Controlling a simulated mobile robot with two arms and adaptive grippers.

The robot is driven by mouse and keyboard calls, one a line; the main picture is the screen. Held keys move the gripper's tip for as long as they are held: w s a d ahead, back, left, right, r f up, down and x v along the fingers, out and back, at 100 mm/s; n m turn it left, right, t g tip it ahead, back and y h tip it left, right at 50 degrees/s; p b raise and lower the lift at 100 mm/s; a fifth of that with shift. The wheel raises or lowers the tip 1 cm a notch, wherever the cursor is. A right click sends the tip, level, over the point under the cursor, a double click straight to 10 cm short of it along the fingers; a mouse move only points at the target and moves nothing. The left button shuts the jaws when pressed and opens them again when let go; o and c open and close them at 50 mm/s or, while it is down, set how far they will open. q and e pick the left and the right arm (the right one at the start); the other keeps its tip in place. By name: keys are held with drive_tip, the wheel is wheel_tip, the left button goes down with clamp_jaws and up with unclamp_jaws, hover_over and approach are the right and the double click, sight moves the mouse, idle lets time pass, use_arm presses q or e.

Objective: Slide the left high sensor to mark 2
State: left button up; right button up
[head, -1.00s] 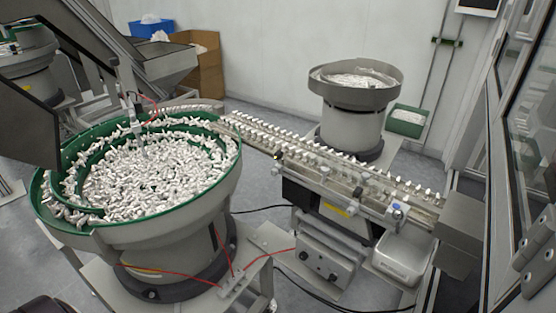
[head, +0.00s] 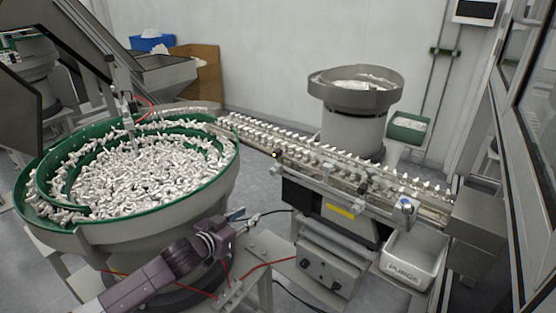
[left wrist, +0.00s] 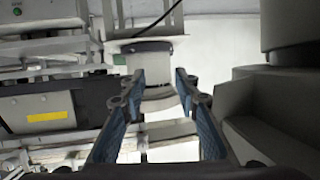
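The linear feed track (head: 335,160) runs from the bowl to the right, full of small white caps. A small sensor-like part with an orange light (head: 275,154) sits at the track's left end; I cannot tell for sure that it is the left high sensor. No mark numbers are readable. My left gripper (head: 246,217) is in front of the bowl, below and left of the track, touching nothing I can see. In the left wrist view (left wrist: 157,92) its blue-padded fingers are apart with nothing between them. My right gripper is not in view.
The large green-rimmed bowl feeder (head: 225,180) stands at left. A grey control box (head: 330,268) and a white purge bin (head: 415,262) are under the track. A second bowl (head: 355,92) stands behind. A glazed panel closes the right side.

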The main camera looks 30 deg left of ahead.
sight(275, 153)
use_arm(q)
drive_tip(key=w+d+r+m+t+h, duration=0.1)
drive_tip(key=d+r+t+h, duration=0.1)
drive_tip(key=r, duration=0.7)
drive_tip(key=w+d+r+m+t+h, duration=0.1)
drive_tip(key=w+d+r, duration=0.1)
drive_tip(key=r, duration=0.7)
drive_tip(key=shift+w+d+r+p, duration=0.15)
drive_tip(key=shift+w+p, duration=0.1)
drive_tip(key=shift+w, duration=0.95)
drive_tip(key=shift+w+d+r+p, duration=0.1)
drive_tip(key=shift+w+d+p, duration=0.1)
drive_tip(key=shift+w, duration=0.95)
drive_tip(key=shift+w+d+f+p, duration=0.1)
drive_tip(key=shift+w+p, duration=0.05)
drive_tip(key=shift+w, duration=0.5)
drive_tip(key=shift+w+d+f+p, duration=0.1)
drive_tip(key=shift+w+p, duration=0.05)
drive_tip(key=shift+w, duration=0.45)
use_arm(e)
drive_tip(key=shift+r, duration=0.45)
use_arm(q)
clamp_jaws()
